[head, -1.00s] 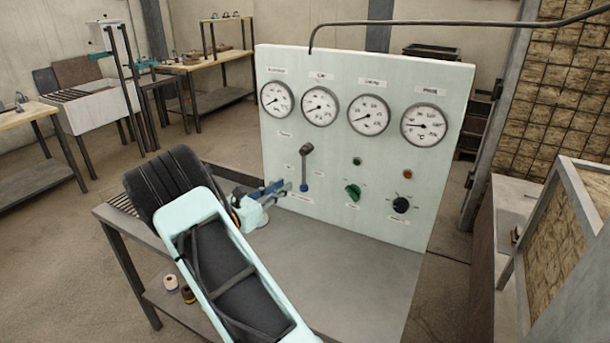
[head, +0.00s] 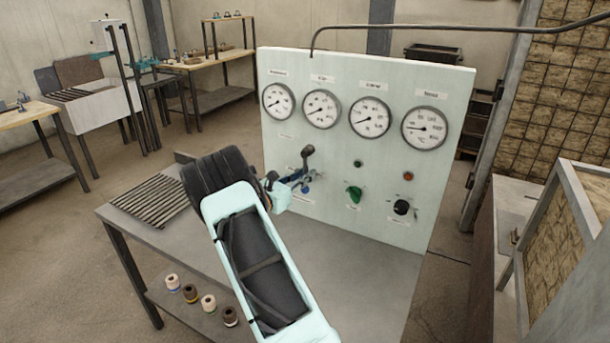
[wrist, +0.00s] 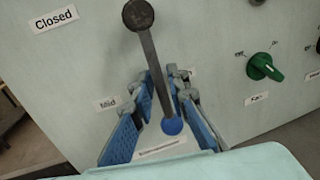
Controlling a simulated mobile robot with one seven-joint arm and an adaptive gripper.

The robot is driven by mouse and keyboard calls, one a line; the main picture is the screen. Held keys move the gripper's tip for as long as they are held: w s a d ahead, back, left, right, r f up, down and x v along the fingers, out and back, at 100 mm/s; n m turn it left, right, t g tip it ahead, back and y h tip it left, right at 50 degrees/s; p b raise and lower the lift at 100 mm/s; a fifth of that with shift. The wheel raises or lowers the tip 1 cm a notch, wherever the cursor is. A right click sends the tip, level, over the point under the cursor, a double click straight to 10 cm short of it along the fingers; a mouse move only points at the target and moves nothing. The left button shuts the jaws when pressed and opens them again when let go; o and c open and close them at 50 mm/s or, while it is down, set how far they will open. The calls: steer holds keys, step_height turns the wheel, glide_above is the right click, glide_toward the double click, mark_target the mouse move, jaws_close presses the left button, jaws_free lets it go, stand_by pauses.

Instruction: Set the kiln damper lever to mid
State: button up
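The damper lever (wrist: 156,78) is a grey rod with a dark round end at the top and a blue ball at the bottom. It slants on the pale panel (wrist: 70,65), beside a "Closed" label (wrist: 54,18) and, lower, a "Mid" label (wrist: 107,104). My gripper (wrist: 161,84) is open, with one blue-padded finger on each side of the rod and the blue ball between them. A gap shows beside the ball; fingertip contact is unclear. In the head view my gripper (head: 306,180) is at the panel and hides part of the lever (head: 307,151).
A green knob (head: 354,194) and a black knob (head: 401,207) sit right of the lever, below several gauges. A dark pipe (head: 420,24) runs over the panel top.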

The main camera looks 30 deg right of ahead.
mark_target(297, 162)
jaws_close()
steer(key=shift+b, duration=0.3)
steer(key=shift+w+a+f+m+b, duration=0.15)
steer(key=shift+w+a+m+b, duration=0.25)
steer(key=shift+m+b, duration=0.6)
steer(key=w+m+b, duration=0.1)
steer(key=m+b, duration=0.1)
steer(key=b, duration=0.1)
steer(key=w+a+r+m+y+b, duration=0.1)
steer(key=m+b, duration=0.1)
steer(key=b, duration=0.1)
steer(key=shift+w+a+r+m+b, duration=0.2)
steer(key=shift+w+m+b, duration=0.1)
steer(key=shift+w+b, duration=0.1)
steer(key=shift+w+a+r+m+y+b, duration=0.2)
steer(key=shift+w+r+m+y+b, duration=0.2)
steer(key=shift+m+b, duration=0.35)
steer(key=shift+r, duration=0.1)
